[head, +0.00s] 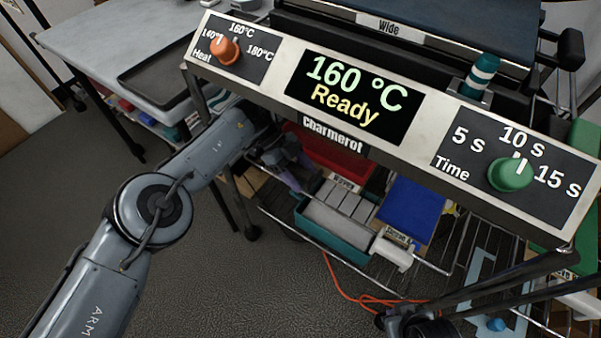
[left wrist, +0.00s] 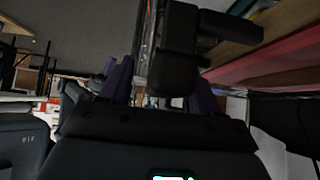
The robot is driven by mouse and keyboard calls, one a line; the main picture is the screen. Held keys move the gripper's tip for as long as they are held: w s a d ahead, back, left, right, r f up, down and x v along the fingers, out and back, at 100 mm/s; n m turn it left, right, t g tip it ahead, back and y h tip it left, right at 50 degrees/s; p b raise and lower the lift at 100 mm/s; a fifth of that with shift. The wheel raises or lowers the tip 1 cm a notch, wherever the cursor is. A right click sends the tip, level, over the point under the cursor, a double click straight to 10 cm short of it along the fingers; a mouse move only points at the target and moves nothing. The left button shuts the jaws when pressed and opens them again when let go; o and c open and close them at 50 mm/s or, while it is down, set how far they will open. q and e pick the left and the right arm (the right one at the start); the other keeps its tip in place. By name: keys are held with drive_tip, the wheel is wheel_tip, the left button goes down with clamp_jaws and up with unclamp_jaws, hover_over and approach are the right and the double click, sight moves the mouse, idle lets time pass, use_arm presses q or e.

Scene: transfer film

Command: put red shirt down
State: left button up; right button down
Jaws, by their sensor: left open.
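A red flat piece (head: 345,163), which looks like the red shirt, lies on the rack under the press's front panel in the head view. The panel hides its upper part. A red layer also shows at the right of the left wrist view (left wrist: 285,62). My left gripper (head: 296,174) reaches under the panel, just left of the red piece. Its purple fingers stand apart in the left wrist view (left wrist: 160,90), with no cloth seen between them. The gripper is open.
The heat press panel (head: 400,100) reads 160 °C Ready and hangs over my left arm. A teal bin (head: 330,238) and a blue flat piece (head: 409,208) sit on the wire rack. An orange cord (head: 350,297) lies below. A grey table (head: 120,50) stands back left.

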use_arm(q)
drive_tip(key=shift+r, duration=0.1)
drive_tip(key=shift+w+r, duration=0.15)
drive_tip(key=shift+r, duration=0.1)
drive_tip(key=shift+p+v, duration=0.5)
drive_tip(key=shift+v, duration=1.3)
drive_tip(key=shift+a+f, duration=0.1)
